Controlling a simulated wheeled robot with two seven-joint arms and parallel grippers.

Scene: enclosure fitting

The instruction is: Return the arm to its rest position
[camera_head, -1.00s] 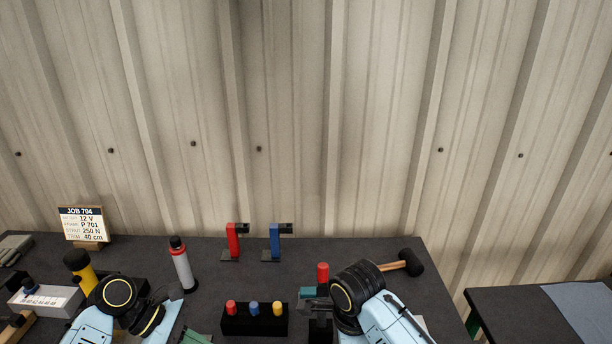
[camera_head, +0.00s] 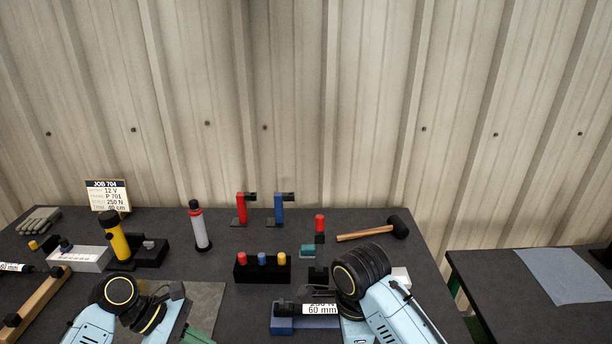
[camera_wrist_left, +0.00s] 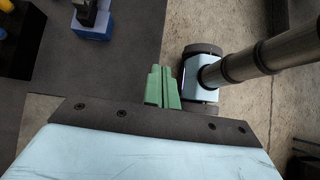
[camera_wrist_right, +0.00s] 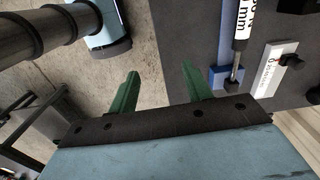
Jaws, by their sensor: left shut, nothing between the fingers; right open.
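My left arm comes in from the lower left in the head view. Its gripper shows clearly in the left wrist view (camera_wrist_left: 162,88), with green fingers shut together and nothing between them. My right arm comes in from the lower right in the head view, and its fingers are hidden there. In the right wrist view the right gripper (camera_wrist_right: 160,88) has its green fingers spread wide and empty. Both grippers appear over the floor beside the table edge in the wrist views, touching nothing visible.
The dark table (camera_head: 385,262) holds a black block with red, blue and yellow pegs (camera_head: 262,270), a blue stand (camera_head: 285,327), a mallet (camera_head: 398,228), a yellow-bodied tool (camera_head: 116,240), a grey-bodied bottle (camera_head: 200,230) and red and blue brackets. A second table (camera_head: 500,268) stands right.

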